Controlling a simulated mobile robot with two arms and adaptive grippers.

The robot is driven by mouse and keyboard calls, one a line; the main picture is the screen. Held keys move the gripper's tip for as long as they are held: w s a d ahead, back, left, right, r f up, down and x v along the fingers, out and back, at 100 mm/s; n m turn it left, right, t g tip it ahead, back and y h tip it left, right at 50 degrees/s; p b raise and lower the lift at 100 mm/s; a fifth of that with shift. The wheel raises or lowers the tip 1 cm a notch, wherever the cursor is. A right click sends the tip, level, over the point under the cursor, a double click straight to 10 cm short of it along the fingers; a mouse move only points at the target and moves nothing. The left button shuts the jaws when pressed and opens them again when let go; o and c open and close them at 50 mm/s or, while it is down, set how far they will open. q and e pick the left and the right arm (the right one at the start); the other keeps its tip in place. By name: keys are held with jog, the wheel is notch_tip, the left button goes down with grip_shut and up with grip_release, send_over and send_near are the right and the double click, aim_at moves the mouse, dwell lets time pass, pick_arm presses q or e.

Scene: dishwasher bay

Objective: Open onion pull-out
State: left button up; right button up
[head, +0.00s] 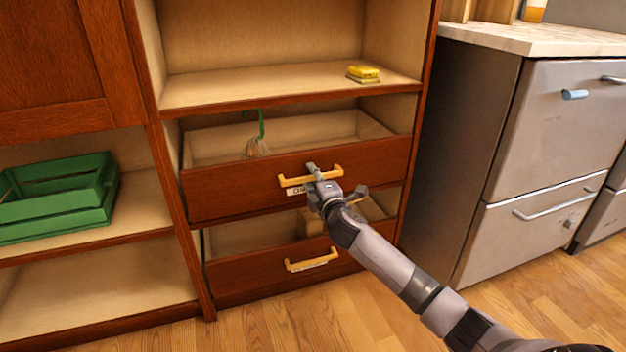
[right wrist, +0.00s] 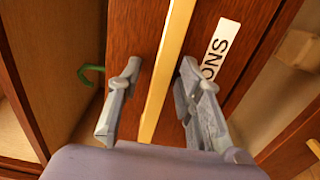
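The onion pull-out (head: 235,190) is the upper of two low-fronted brown drawers in the cabinet. It has a yellow bar handle (head: 293,181) and a white label (head: 296,191), partly covered by my gripper; the right wrist view shows the label ending in "ONS" (right wrist: 221,50). I cannot tell how far the drawer stands out. My right gripper (head: 336,180) is at the handle. In the right wrist view its open fingers (right wrist: 160,90) lie on either side of the handle (right wrist: 168,70), with gaps between. My left gripper is not in view.
The lower drawer (head: 245,272) has its own yellow handle (head: 312,261). A green hanger-like hook (head: 261,124) rises inside the upper drawer. A yellow sponge-like item (head: 363,74) lies on the shelf above. A green crate (head: 60,215) stands left; a grey appliance (head: 545,130) stands right.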

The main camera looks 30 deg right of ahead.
grip_shut()
dwell(0.8)
